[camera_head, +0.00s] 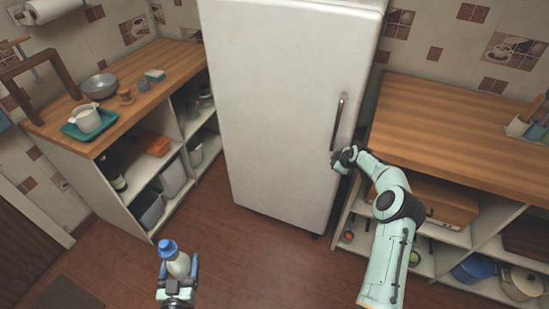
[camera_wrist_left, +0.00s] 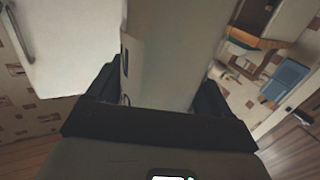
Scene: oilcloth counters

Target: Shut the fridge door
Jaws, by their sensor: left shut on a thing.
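The white fridge (camera_head: 275,100) stands in the middle of the head view. Its door fills the front, with a dark upright handle (camera_head: 338,122) near the right edge. The door looks shut or nearly so; I cannot tell if a thin gap remains. My right gripper (camera_head: 341,158) is at the door's right edge, just below the handle. Its fingers are too small to read. My left gripper (camera_head: 178,272) is low in the view, apart from the fridge, shut on a pale bottle with a blue cap (camera_head: 168,247). The pale bottle body (camera_wrist_left: 165,60) fills the space between the fingers in the left wrist view.
A wooden counter (camera_head: 60,110) with open shelves stands left of the fridge, holding a teal tray (camera_head: 107,128) and a metal bowl (camera_head: 99,85). Another wooden counter (camera_head: 460,125) stands to the right, with shelves under it. The floor (camera_head: 250,255) before the fridge is clear.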

